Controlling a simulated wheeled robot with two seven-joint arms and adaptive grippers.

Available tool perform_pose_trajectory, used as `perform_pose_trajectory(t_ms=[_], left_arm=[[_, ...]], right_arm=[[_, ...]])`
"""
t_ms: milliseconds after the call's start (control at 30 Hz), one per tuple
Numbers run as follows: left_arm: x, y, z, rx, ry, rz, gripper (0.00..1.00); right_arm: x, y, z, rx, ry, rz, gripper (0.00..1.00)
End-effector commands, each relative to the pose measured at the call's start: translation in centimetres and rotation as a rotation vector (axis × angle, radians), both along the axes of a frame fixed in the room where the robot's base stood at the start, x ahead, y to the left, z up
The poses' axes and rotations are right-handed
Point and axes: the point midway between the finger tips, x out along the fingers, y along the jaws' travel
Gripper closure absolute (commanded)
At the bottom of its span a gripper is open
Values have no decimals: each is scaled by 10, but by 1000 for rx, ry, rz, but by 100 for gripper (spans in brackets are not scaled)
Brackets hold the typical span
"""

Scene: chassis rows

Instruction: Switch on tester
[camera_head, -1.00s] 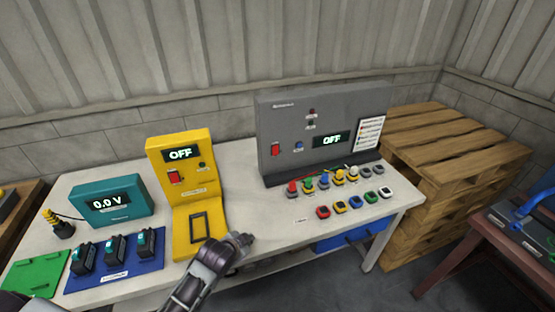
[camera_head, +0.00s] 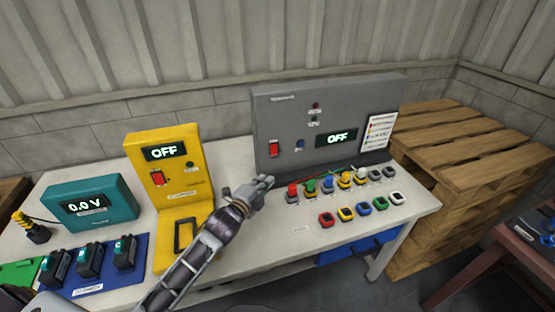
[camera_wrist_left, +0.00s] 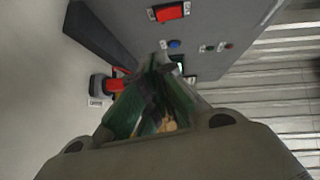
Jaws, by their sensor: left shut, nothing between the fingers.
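A grey box (camera_head: 350,100) stands at the back of the white table. Its display (camera_head: 338,138) reads OFF, and it has a red switch (camera_head: 274,148) and a blue button (camera_head: 299,145) on its front. A yellow device (camera_head: 188,180) to the left also reads OFF and has a red switch (camera_head: 157,178). My left gripper (camera_head: 262,184) is shut and empty, in front of and below the grey box's red switch, apart from it. In the left wrist view the fingers (camera_wrist_left: 162,95) point at the grey panel, with its red switch (camera_wrist_left: 170,12) at the top. My right gripper is not in view.
Several coloured plugs (camera_head: 327,182) stand right of my gripper, with several coloured caps (camera_head: 362,208) before them. A teal meter (camera_head: 95,203) reads 0.0 V. Black units sit on a blue mat (camera_head: 135,248). Wooden pallets (camera_head: 455,150) are stacked at the right.

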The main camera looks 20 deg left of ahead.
Motion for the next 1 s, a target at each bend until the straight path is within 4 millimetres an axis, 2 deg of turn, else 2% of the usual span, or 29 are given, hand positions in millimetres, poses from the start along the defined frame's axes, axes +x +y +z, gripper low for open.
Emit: perform_pose_trajectory(t_ms=[233,600,800,1000], left_arm=[[3,-2,6,39,-43,-18,100],[4,-2,6,37,-41,-18,100],[11,-3,6,36,-42,-17,100],[23,-5,5,37,-42,-18,100]], right_arm=[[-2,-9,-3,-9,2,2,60],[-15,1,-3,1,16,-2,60],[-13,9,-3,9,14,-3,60],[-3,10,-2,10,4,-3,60]])
